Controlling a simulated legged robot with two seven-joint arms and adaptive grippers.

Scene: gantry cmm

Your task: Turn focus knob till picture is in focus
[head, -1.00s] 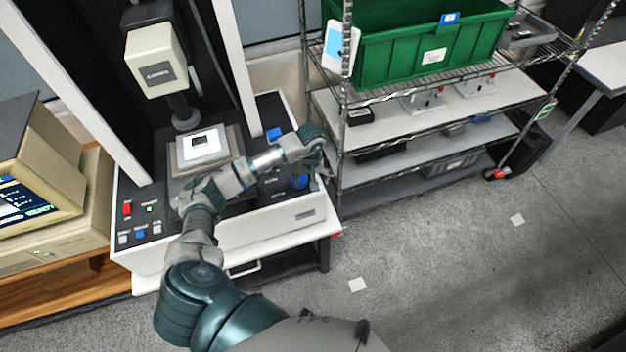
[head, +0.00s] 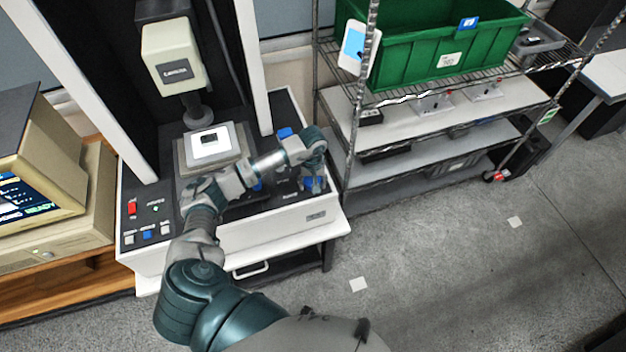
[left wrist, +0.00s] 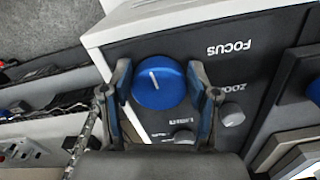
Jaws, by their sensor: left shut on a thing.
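The blue focus knob (left wrist: 158,83) with a white pointer line sits on the dark panel under the upside-down word FOCUS in the left wrist view. My left gripper (left wrist: 160,98) has one finger on each side of the knob and is shut on it. In the head view my left gripper (head: 313,182) is at the right end of the machine's front panel, with part of the blue knob showing between the fingers. The inspection machine (head: 285,222) has a camera head (head: 175,58) above a stage holding a small part (head: 209,142). My right gripper is not in view.
A monitor (head: 25,195) at the left shows green READY text; its picture is cut off. A wire shelf rack with a green bin (head: 440,50) stands close to the right of my left gripper. Grey zoom and light knobs (left wrist: 232,114) sit near the focus knob. Floor at right is open.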

